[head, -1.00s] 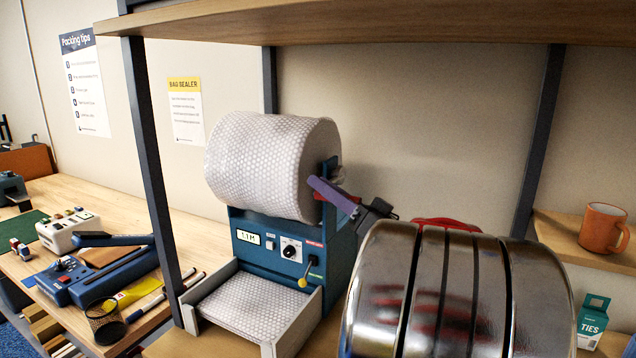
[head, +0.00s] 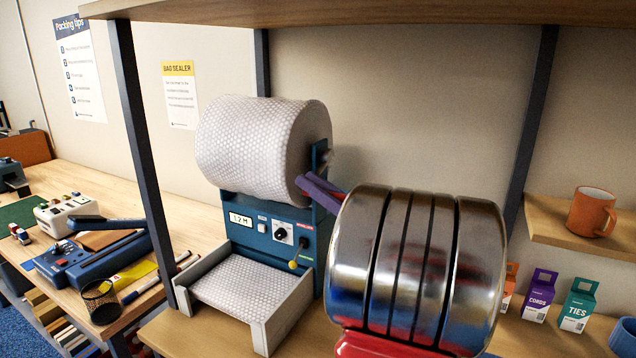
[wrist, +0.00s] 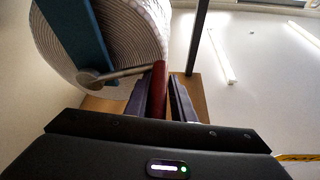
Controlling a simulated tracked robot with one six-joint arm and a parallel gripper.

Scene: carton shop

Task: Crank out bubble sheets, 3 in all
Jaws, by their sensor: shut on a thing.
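The bubble roll (head: 258,140) sits on top of the blue dispenser machine (head: 262,212). Its small display (head: 240,219) appears to read 1.2 M. A bubble sheet (head: 240,288) lies in the white-walled tray (head: 279,325) at the machine's front. In the wrist view my gripper (wrist: 163,92) is shut on the red crank handle (wrist: 158,88), at the end of a metal crank arm (wrist: 118,73) beside the roll. In the head view a purple finger shows at the machine's right side; my arm hides most of the handle there.
An orange mug (head: 592,212) stands on a side shelf at right. A purple CORDS box (head: 540,296) and a teal TIES box (head: 577,306) stand below it. A blue bag sealer (head: 90,262) and a mesh cup (head: 101,300) are on the left bench. A shelf post (head: 143,165) stands left of the machine.

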